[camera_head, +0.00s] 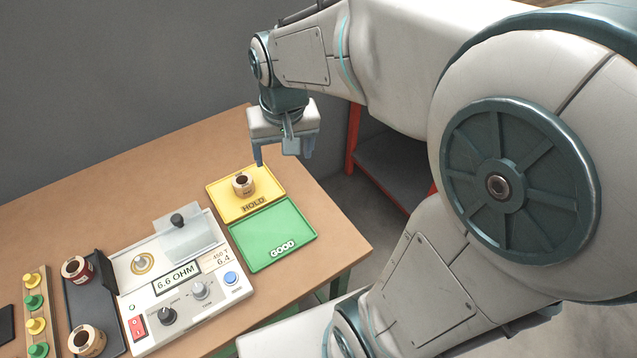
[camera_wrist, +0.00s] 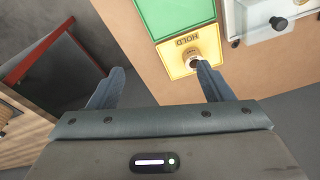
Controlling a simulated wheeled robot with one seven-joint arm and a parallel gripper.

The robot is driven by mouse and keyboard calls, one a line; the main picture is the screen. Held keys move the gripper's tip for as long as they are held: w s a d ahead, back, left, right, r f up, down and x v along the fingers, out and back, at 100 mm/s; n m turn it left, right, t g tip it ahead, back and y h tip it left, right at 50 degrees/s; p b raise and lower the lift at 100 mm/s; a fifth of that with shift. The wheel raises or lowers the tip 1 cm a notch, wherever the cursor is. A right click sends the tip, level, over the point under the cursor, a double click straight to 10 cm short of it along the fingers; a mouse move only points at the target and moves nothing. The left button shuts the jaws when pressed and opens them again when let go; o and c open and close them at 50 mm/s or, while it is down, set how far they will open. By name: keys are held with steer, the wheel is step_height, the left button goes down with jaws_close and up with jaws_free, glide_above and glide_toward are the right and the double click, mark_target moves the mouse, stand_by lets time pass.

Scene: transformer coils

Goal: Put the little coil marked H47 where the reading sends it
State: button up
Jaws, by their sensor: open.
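A small coil with a dark top and pale body (camera_head: 243,184) stands on the yellow HOLD tray (camera_head: 222,211). It also shows on that tray in the wrist view (camera_wrist: 193,57). Its marking is too small to read. The green GOOD tray (camera_head: 258,244) beside it is empty. The meter (camera_head: 150,308) displays 6.6 OHM, and a label on it seems to read 450 T, 6.4. My gripper (camera_head: 284,158) is open and empty, raised above the far end of the table near the HOLD tray, apart from the coil.
A dark tray (camera_head: 88,300) left of the meter holds a red coil (camera_head: 77,269) and a cream coil (camera_head: 87,341). A strip with yellow and green pegs (camera_head: 36,302) lies farther left. A clear cover with a black knob (camera_head: 178,220) is on the meter. A red-framed shelf (camera_head: 385,165) stands beyond the table.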

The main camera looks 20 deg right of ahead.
steer(key=s+d+n+t, duration=0.1)
steer(key=s+d, duration=0.2)
steer(key=s, duration=0.7)
steer(key=shift+s, duration=0.1)
stand_by(0.6)
